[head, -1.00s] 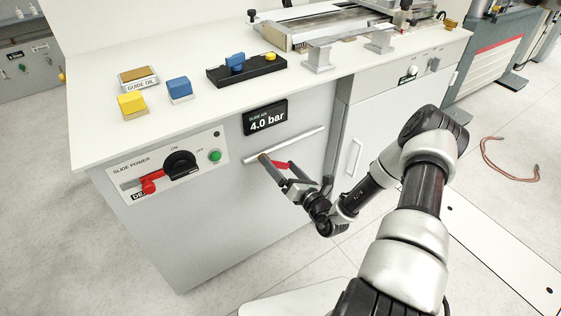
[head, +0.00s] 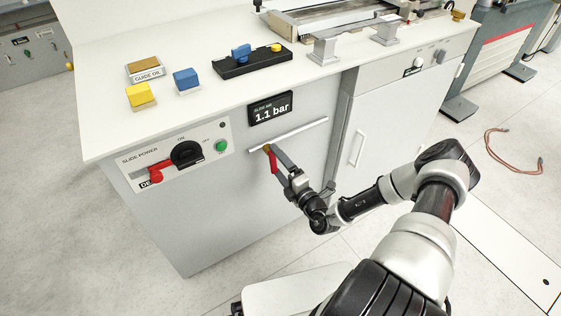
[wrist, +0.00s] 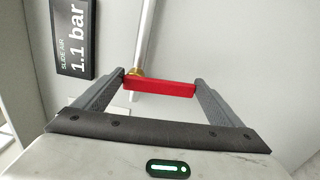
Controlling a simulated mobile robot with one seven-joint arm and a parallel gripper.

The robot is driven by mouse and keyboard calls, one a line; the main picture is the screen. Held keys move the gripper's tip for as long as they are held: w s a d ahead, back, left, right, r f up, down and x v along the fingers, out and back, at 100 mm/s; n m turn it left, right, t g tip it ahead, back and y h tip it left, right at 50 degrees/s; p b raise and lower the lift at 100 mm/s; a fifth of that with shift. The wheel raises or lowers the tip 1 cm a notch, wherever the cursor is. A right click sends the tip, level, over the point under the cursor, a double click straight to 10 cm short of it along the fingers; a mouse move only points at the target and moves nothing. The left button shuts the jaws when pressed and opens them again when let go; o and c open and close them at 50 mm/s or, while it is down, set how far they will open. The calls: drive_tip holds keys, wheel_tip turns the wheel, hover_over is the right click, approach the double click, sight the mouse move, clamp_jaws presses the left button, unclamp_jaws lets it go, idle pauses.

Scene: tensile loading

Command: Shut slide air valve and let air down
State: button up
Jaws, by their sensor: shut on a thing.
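The slide air valve has a red lever (head: 273,164) on a brass body (head: 267,148), on a silver pipe (head: 300,130) along the cabinet front. The lever points down, across the pipe. In the wrist view the red lever (wrist: 165,88) lies crosswise to the pipe, spanning between the fingers. My gripper (wrist: 160,82) is shut on the lever, a finger at each end; it also shows in the head view (head: 277,160). The slide air display (head: 270,108) reads 1.1 bar, and it reads the same in the wrist view (wrist: 75,35).
A slide power panel (head: 178,155) with a black knob, red lever and green button is left of the valve. Blocks and a black fixture (head: 250,63) stand on the bench top. The cabinet door handle (head: 357,148) is to the right.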

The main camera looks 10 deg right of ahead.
drive_tip(key=shift+s+a+f+m, duration=0.1)
drive_tip(key=shift+a+f+m, duration=0.1)
drive_tip(key=shift+m, duration=0.3)
drive_tip(key=o, duration=1.3)
drive_tip(key=shift+r, duration=0.1)
drive_tip(key=p+v, duration=0.2)
drive_tip(key=v, duration=1.5)
drive_tip(key=shift+s, duration=0.25)
